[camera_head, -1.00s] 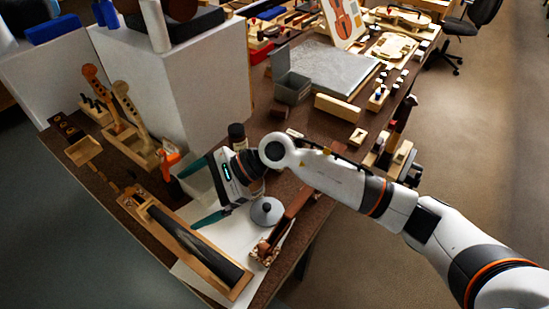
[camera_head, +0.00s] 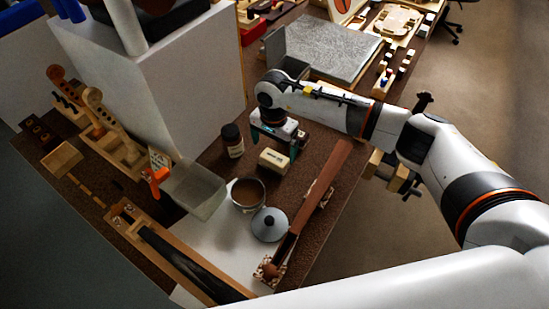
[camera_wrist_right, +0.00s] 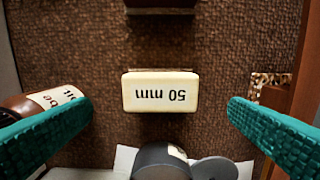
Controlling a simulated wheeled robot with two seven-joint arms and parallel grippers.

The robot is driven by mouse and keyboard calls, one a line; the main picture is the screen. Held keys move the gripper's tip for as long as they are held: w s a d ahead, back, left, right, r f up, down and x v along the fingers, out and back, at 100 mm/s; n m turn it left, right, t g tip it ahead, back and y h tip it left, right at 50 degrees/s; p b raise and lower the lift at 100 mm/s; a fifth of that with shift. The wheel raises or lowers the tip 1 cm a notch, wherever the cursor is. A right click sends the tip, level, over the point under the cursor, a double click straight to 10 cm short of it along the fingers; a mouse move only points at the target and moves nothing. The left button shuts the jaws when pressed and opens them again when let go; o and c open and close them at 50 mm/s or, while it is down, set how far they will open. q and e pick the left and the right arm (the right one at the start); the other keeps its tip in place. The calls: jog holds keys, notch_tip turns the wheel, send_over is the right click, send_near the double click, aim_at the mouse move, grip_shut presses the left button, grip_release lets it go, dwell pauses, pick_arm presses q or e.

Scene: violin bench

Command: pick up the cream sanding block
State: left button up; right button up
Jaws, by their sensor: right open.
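The cream sanding block (camera_head: 273,159) lies on the brown bench top, below and just in front of my right gripper (camera_head: 273,144). In the right wrist view the block (camera_wrist_right: 160,92) shows a "50 mm" label, upside down. It sits between the two green fingers of my right gripper (camera_wrist_right: 160,112), with clear gaps on both sides. The right gripper is open and empty; neither finger touches the block in that view. My left gripper is not in view.
A dark bottle (camera_head: 233,141) stands left of the block, close to one finger in the right wrist view (camera_wrist_right: 42,104). A pot (camera_head: 248,194), its grey lid (camera_head: 270,226) and a grey bin (camera_head: 196,190) are nearer. A long brown wooden piece (camera_head: 318,195) lies to the right.

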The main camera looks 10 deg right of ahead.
aim_at(275, 157)
jog(key=shift+w+f, duration=0.15)
jog(key=shift+f, duration=0.25)
notch_tip(275, 157, down, 4)
jog(key=shift+d+f+p, duration=0.1)
jog(key=shift+f+p, duration=0.05)
jog(key=shift+p, duration=0.65)
jog(key=shift+f, duration=0.5)
jog(key=c, duration=1.1)
pick_arm(q)
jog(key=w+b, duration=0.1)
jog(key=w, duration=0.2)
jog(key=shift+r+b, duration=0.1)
jog(key=shift+b, duration=0.2)
pick_arm(e)
notch_tip(275, 157, up, 10)
jog(key=shift+r, duration=0.1)
